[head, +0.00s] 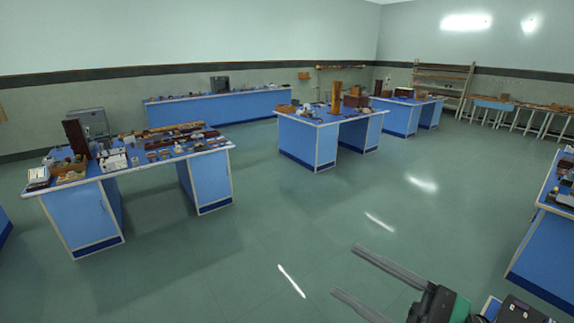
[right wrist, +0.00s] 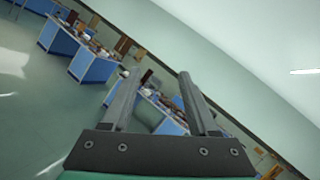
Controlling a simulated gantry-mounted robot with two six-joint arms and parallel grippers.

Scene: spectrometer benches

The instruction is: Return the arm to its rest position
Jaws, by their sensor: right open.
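My right gripper (head: 358,274) shows at the lower right of the head view, its two long grey fingers apart and pointing left over the open floor. It is open and nothing is between the fingers. In the right wrist view the same gripper (right wrist: 160,88) has its fingers spread, with only distant benches and wall behind them. It touches nothing. My left gripper does not show in either view.
A cluttered blue bench (head: 85,215) stands at the left, another (head: 308,145) in the middle, and one (head: 545,240) at the right edge. A long bench (head: 220,108) lines the back wall. The green floor (head: 250,245) between them is clear.

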